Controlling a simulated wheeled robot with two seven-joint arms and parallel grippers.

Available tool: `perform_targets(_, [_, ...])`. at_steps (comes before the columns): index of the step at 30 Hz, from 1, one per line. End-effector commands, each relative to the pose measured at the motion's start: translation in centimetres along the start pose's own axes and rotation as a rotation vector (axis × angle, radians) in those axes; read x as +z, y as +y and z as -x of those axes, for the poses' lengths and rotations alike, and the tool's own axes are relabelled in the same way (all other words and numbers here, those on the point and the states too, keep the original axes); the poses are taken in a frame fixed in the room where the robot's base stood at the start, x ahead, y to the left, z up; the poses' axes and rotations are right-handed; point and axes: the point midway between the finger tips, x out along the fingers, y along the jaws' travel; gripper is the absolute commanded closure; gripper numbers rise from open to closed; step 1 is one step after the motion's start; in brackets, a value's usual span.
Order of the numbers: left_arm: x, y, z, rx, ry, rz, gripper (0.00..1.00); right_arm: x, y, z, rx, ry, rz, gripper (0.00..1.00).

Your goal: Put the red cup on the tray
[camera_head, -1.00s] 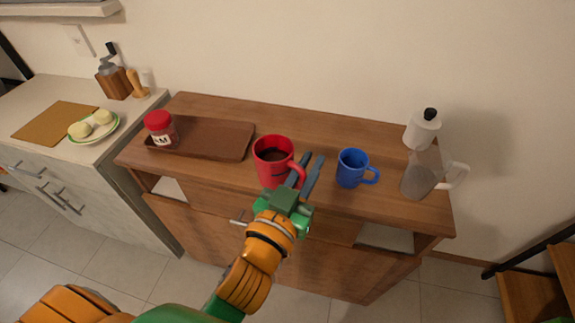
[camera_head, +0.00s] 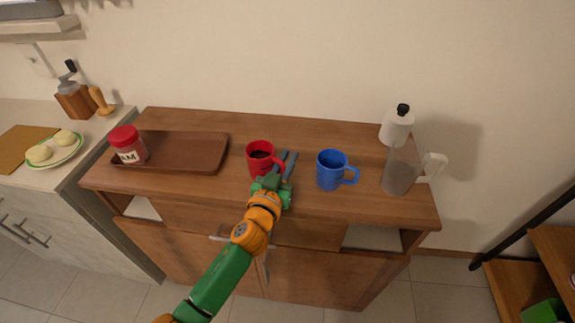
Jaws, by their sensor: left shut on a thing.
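The red cup (camera_head: 258,162) has dark contents and is upright over the wooden cabinet top, right of the tray. My left gripper (camera_head: 286,163) has its fingers at the cup's handle, on the cup's right side, and is shut on it. The gripper's body covers part of the cup's lower right. I cannot tell whether the cup's base touches the wood. The brown rectangular tray (camera_head: 205,153) lies at the left of the cabinet top, apart from the cup. My right gripper is not in view.
A red-lidded jar (camera_head: 128,146) stands at the tray's left end; the tray's middle and right are bare. A blue cup (camera_head: 331,171) stands right of my gripper. A clear pitcher (camera_head: 402,172) and a white bottle (camera_head: 397,126) stand at the right end.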

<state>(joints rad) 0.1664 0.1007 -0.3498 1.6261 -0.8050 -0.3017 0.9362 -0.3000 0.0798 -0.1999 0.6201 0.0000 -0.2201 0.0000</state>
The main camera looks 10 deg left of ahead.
Motion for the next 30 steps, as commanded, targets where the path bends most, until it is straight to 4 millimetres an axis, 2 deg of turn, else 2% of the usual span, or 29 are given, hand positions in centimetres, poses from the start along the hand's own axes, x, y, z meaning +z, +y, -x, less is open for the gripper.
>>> perform_targets(2, [0.6,0.0,0.0,0.000,0.001,0.001,1.00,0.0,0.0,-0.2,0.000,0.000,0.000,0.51])
perform_targets(10, [0.6,0.0,0.0,0.000,0.002,0.000,1.00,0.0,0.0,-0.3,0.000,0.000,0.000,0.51])
perform_targets(11, [0.7,0.0,0.0,0.000,0.000,0.000,0.79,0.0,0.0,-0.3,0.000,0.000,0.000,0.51])
perform_targets(12, [0.6,0.0,0.0,0.000,0.000,0.000,0.69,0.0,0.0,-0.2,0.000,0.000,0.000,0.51])
perform_targets(14, [0.6,0.0,0.0,0.000,0.000,0.000,0.55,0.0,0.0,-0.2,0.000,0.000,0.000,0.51])
perform_targets(23, [1.1,0.0,0.0,-0.001,0.000,-0.004,0.55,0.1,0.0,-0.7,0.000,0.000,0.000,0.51])
perform_targets(26, [1.0,0.0,2.2,0.000,-0.001,0.002,0.55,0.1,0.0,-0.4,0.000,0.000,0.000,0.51])
perform_targets(30, [1.7,-0.2,5.3,-0.001,-0.002,0.001,0.55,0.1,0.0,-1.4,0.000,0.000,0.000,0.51])
